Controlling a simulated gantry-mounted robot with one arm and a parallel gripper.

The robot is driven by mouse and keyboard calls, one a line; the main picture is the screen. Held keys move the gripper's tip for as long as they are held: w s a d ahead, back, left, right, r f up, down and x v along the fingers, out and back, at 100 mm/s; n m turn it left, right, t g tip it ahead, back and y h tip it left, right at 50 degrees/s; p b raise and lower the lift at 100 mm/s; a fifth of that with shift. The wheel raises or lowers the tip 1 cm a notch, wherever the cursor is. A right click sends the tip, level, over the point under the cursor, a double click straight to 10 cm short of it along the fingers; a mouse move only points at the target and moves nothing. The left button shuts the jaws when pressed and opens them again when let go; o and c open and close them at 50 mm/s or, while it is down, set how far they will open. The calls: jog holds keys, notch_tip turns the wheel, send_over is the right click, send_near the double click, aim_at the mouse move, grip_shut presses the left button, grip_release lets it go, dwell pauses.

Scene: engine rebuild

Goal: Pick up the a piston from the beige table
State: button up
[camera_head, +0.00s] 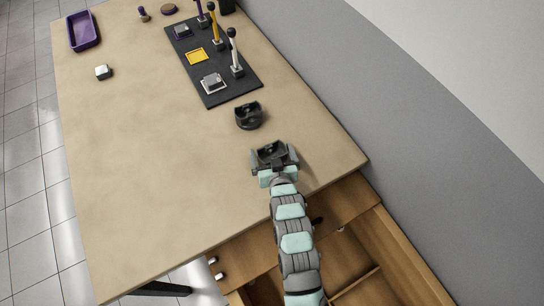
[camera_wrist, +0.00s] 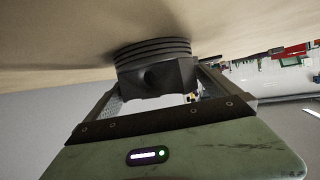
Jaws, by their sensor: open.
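A dark grey piston (camera_head: 249,115) stands on the beige table (camera_head: 150,130), hollow side up. My gripper (camera_head: 273,158) is low at the table's near right part, just nearer than this piston. A similar dark, hollow shape, seemingly a second piston (camera_head: 271,152), shows between its jaws. The wrist view, with the table at the top, shows one ringed piston (camera_wrist: 157,68) between or just beyond the open fingers (camera_wrist: 155,95). Its ringed end is against the table. I see no firm contact between fingers and piston. The fingertips are partly hidden by it.
A black mat (camera_head: 232,92) with upright purple, yellow and white rods stands beyond the pistons. Open wooden drawers (camera_head: 350,270) lie below the near edge. The table's left middle is clear.

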aim_at(270, 145)
jog(key=x, duration=0.3)
jog(key=shift+w, duration=0.2)
jog(key=shift+c, duration=0.4)
jog(key=shift+r, duration=0.1)
jog(key=c, duration=1.6)
